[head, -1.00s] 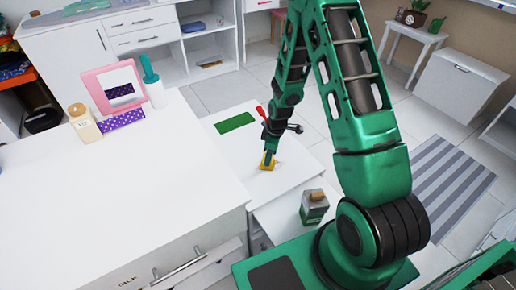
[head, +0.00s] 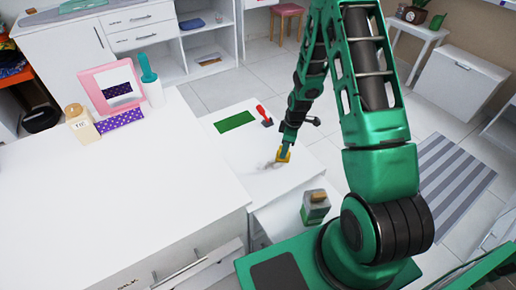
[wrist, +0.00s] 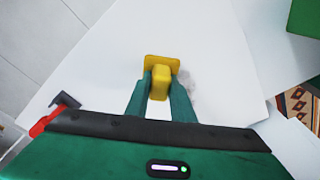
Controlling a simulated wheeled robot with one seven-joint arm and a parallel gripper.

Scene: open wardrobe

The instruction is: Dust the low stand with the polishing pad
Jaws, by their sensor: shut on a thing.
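The low stand (head: 232,160) is a white surface beside the large white dresser, and it fills much of the wrist view (wrist: 215,50). My gripper (head: 287,149) is over its right part, shut on the yellow polishing pad (head: 283,156). In the wrist view the pad (wrist: 160,77) sits between the two green fingers (wrist: 161,88), with its flat base at or very near the stand's top. A greyish dust smudge (head: 270,165) lies just left of the pad in the head view. The smudge (wrist: 187,78) shows just right of the pad in the wrist view.
A green mat (head: 235,122) and a red-handled tool (head: 264,115) lie on the stand's far part. A green-and-grey container (head: 315,207) stands on a lower surface nearer me. The white dresser (head: 120,200) holds a pink-framed mirror (head: 110,88) and bottles.

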